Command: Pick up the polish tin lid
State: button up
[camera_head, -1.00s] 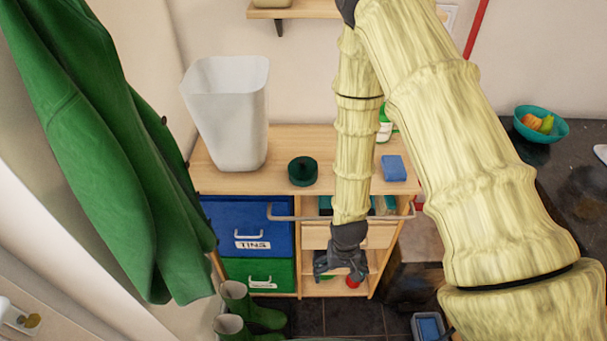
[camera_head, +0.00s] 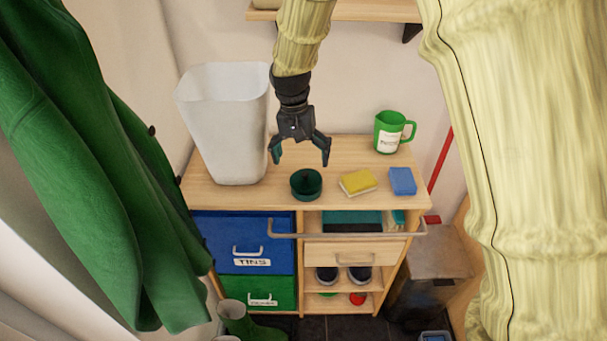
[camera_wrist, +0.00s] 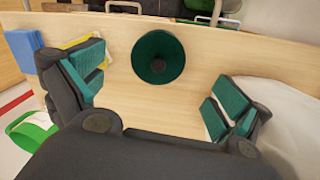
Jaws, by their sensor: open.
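A round dark green tin piece, which I take for the polish tin lid (camera_head: 306,184), lies on the wooden cabinet top. It also shows in the wrist view (camera_wrist: 158,57), beyond and between the fingers, as a dark disc with a green rim. My gripper (camera_head: 300,158) is open and empty above the cabinet top, pointing down. In the head view its fingers appear just above and behind the lid, not touching it. In the wrist view the fingers (camera_wrist: 162,92) are spread wide with teal pads.
A tall white bin (camera_head: 225,125) stands close left of my gripper. A yellow sponge (camera_head: 358,182), a blue block (camera_head: 402,181) and a green jug (camera_head: 389,132) stand to the right. A metal rail (camera_head: 350,235) runs along the cabinet front. A green coat (camera_head: 85,190) hangs at left.

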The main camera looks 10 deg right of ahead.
aim_at(305, 176)
jog(key=shift+d+f+p, duration=0.2)
jog(key=shift+f+p, duration=0.35)
jog(key=shift+f, duration=1.3)
jog(key=shift+d+f+p, duration=0.2)
jog(key=shift+f+p, duration=0.35)
jog(key=shift+f, duration=1.25)
jog(key=c, duration=0.9)
jog(key=shift+r, duration=0.1)
